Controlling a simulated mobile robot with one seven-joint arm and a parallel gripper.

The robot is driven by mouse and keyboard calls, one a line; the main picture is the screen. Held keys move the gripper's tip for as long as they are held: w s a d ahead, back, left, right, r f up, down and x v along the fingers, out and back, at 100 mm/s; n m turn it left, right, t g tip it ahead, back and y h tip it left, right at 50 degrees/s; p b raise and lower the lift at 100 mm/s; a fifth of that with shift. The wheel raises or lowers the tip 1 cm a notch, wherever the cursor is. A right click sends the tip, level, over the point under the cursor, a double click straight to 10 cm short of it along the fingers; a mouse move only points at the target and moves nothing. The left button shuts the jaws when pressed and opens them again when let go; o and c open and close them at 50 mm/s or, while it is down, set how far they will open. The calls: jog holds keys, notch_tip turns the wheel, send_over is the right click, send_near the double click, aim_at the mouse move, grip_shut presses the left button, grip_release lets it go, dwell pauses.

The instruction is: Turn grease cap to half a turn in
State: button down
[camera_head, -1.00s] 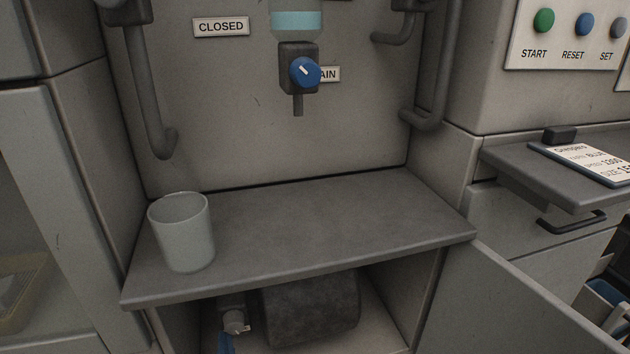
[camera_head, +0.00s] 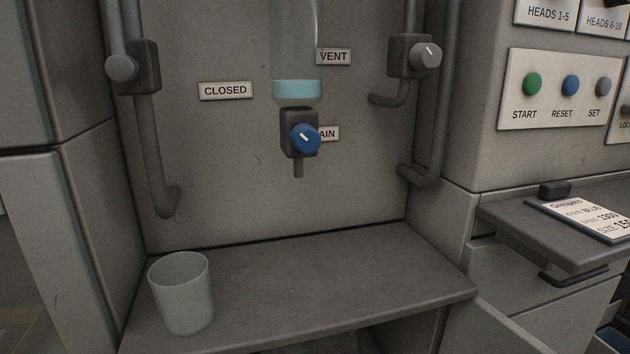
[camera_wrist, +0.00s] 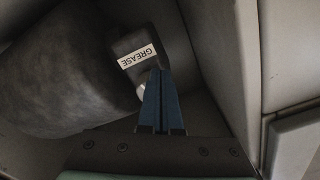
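The grease cap (camera_wrist: 142,90) is a small, light grey piece in the wrist view, beside a dark block (camera_wrist: 137,40) with a white GREASE label (camera_wrist: 137,57). My gripper (camera_wrist: 160,72) has blue fingers close together, with only a thin dark line between them. The fingertips reach up to the dark block, just right of the visible part of the cap. They cover part of the cap, and I cannot tell whether they touch it. The head view now shows neither cap nor gripper.
A large dark rounded body (camera_wrist: 70,75) fills the left of the wrist view, and a pale wall (camera_wrist: 215,50) stands close on the right. In the head view, a grey shelf (camera_head: 320,275) holds a cup (camera_head: 182,290) above the open compartment. A blue-knobbed drain valve (camera_head: 305,138) hangs above.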

jog(key=shift+w+r, duration=0.1)
jog(key=shift+r, duration=0.35)
jog(key=f+p+v, duration=0.1)
jog(key=p+v, duration=0.3)
jog(key=v, duration=0.2)
jog(key=shift+a, duration=0.3)
